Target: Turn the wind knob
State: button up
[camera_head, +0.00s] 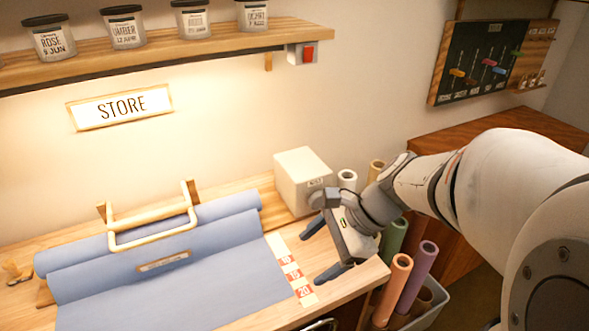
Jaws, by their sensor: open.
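No part is clearly marked as the wind knob. A small wooden piece (17,271) sits at the left end of the blue cloth roll (190,222); I cannot tell whether it is the knob. A pale bar handle (153,236) stands over the roll, and blue cloth (180,290) runs from it toward the front. My gripper (324,249) is open and empty at the right end of the table, over or beside the numbered strip (291,269). Its two dark fingers are apart. My gripper and arm may hide part of the table's right end.
A white box (301,182) stands at the table's back right. Coloured rolls (392,288) stand in a grey bin (435,307) right of the table (352,284). A shelf with jars (180,45) and a red switch (308,53) is above. A STORE sign (120,106) hangs below it.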

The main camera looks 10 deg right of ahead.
jog(key=w+f+m+t+y+b, duration=0.2)
jog(key=w+f+m+y+b, duration=0.2)
jog(key=w+f+m, duration=0.45)
jog(key=m+t+b, duration=0.6)
jog(key=m+t, duration=0.5)
jog(key=m, duration=1)
send_near(321, 203)
jog(key=shift+x, duration=0.8)
jog(key=x, duration=0.6)
jog(key=shift+x, duration=0.8)
jog(key=shift+d, duration=0.1)
jog(key=shift+c, duration=0.3)
